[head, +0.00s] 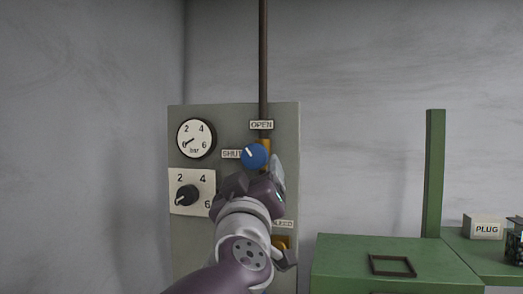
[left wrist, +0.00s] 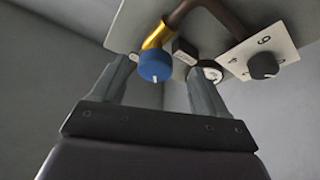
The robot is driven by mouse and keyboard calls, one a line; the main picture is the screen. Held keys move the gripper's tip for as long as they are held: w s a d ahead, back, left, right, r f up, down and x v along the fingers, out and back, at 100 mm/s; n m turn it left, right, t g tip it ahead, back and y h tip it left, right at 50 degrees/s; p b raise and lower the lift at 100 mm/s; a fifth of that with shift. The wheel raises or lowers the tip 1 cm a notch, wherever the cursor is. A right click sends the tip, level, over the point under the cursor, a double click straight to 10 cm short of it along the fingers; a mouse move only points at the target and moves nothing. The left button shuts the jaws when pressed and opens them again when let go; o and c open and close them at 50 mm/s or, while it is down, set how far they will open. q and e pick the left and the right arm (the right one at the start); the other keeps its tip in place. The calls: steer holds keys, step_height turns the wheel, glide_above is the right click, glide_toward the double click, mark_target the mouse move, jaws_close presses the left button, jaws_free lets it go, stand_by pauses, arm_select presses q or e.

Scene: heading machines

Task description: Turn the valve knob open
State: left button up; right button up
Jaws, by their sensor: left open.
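The blue valve knob (head: 255,156) sits on a brass-coloured valve on the grey panel (head: 233,117). Its white mark points up and left, between the SHUT label (head: 231,154) at its left and the OPEN label (head: 261,125) above it. My left gripper (head: 256,176) is just below and in front of the knob, hiding part of the panel. In the left wrist view, the knob (left wrist: 155,66) shows between the two spread fingers, near their tips. The gripper is open; I cannot tell whether a finger touches the knob. My right gripper is not in view.
A pressure gauge (head: 196,138) and a black dial (head: 187,194) are at the panel's left. A dark pipe (head: 263,60) rises above the valve. At right stand a green cabinet (head: 345,262), a green post (head: 434,172) and a PLUG box (head: 484,228).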

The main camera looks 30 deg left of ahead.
mark_target(257, 156)
arm_select(q)
steer(key=x, duration=0.2)
steer(key=p+x, duration=0.1)
steer(key=x, duration=0.1)
steer(key=p+x, duration=0.1)
steer(key=x, duration=0.2)
steer(key=shift+d+r, duration=0.15)
steer(key=shift+r, duration=0.15)
steer(key=shift+w, duration=0.35)
steer(key=shift+s, duration=0.35)
steer(key=c, duration=1)
steer(key=shift+o, duration=0.2)
